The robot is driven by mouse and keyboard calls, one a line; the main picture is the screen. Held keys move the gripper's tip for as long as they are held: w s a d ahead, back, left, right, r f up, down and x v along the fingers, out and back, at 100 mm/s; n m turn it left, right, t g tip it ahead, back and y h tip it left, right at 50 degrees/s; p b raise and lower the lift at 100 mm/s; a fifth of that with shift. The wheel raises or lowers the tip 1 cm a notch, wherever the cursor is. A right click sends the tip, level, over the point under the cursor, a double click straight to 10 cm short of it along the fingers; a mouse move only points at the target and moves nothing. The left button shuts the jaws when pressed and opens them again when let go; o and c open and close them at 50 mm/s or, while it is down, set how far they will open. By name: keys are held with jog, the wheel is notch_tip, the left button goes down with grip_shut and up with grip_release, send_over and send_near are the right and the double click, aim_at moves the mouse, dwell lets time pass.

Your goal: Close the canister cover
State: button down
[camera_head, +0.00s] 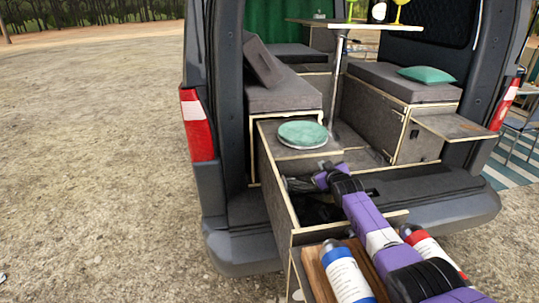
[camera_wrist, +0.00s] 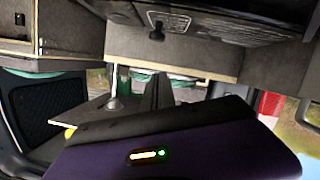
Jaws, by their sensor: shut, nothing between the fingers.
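A dark appliance (camera_head: 316,211) sits low inside the pulled-out drawer at the back of the van, partly behind my arm. In the wrist view, a black panel with printed text and a black knob (camera_wrist: 156,33) shows along the top edge. I cannot clearly pick out the canister cover or tell its angle. My gripper (camera_head: 300,185) is shut and empty, over the drawer's inside near its left wall. In the wrist view its dark fingers (camera_wrist: 158,92) point away from the purple body. Whether they touch anything is not clear.
The drawer's wooden walls (camera_head: 278,205) surround the space under my arm. Green-topped plates (camera_head: 303,134) rest on the board behind. A table leg (camera_head: 335,85) rises farther inside.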

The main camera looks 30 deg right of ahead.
notch_tip(320, 180, up, 5)
jog(key=p, duration=0.3)
jog(key=p+v, duration=0.5)
jog(key=v, duration=0.4)
jog(key=shift+s+d+f, duration=0.25)
jog(key=shift+s+d, duration=0.1)
jog(key=shift+s, duration=0.15)
